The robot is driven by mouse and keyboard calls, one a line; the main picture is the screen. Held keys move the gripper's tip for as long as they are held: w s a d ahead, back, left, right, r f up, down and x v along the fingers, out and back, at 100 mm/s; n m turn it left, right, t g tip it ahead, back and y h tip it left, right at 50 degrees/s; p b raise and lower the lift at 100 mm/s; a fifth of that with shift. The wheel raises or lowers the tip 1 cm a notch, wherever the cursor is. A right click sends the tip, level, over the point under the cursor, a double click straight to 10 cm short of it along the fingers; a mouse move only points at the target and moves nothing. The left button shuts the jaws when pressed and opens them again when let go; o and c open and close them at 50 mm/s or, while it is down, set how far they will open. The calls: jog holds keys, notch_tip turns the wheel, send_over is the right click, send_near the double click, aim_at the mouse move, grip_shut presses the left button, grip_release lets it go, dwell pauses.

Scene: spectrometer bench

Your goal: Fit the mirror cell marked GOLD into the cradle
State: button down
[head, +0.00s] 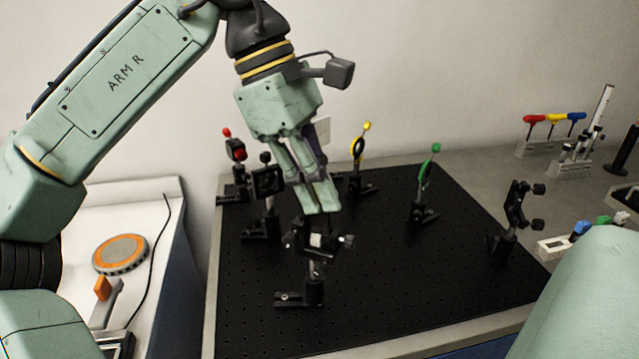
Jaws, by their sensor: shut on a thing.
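My gripper (322,206) points down over the middle of the black breadboard. Its fingers are close together, shut on a small dark part that I take for the mirror cell; it is mostly hidden at the fingertips, and no GOLD mark can be read. Right below the fingertips is a black mount (312,268) on a short post with a foot, which looks like the cradle. A small white patch and side knobs show at its top. I cannot tell whether the held part touches the mount or is seated in it.
On the breadboard (385,285) stand a square black mount (267,181), a red-knobbed mount (237,152), a yellow ring mount (358,147), a green one (425,176) and a black mount (514,207). Coloured-handle tools (551,125) stand at the back right. The breadboard's front right is clear.

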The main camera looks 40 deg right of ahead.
aim_at(320, 226)
jog(key=shift+f, duration=0.15)
jog(key=shift+f+b, duration=0.3)
jog(key=shift+f, duration=1.05)
jog(key=shift+f, duration=0.2)
jog(key=shift+r, duration=0.1)
jog(key=shift+r+p, duration=0.3)
jog(key=shift+r, duration=1.25)
